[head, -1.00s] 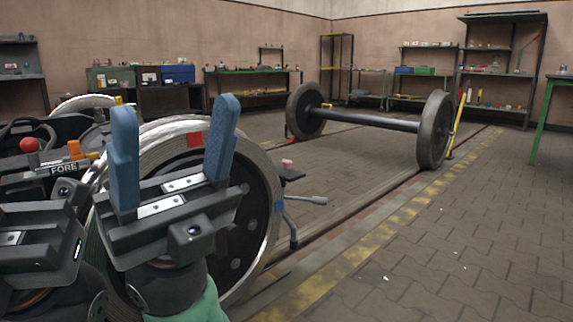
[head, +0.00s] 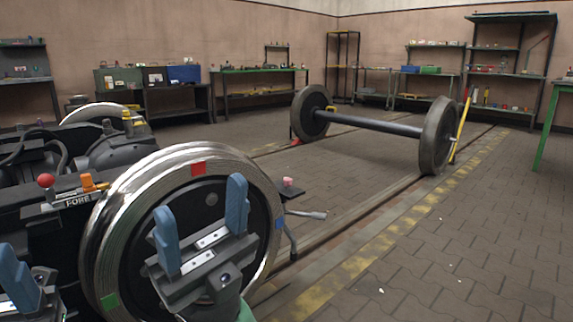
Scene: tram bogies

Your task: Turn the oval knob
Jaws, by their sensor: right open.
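No knob in view is clearly oval. A round red knob (head: 46,180) and an orange handle (head: 90,182) sit by a plate marked FORE on the dark bogie at left. A small pink knob-like piece (head: 288,182) is on a dark bracket right of the near wheel. My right gripper (head: 200,200) is open and empty, its two blue fingers pointing up in front of the near wheel. It is apart from the knobs in the picture. My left gripper (head: 16,280) is at the lower left edge, partly cut off, with one blue finger clearly visible.
The large steel wheel (head: 185,165) with red, green and blue marks stands close in front. A loose wheelset (head: 375,122) stands on the rails behind. Shelves and benches line the walls.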

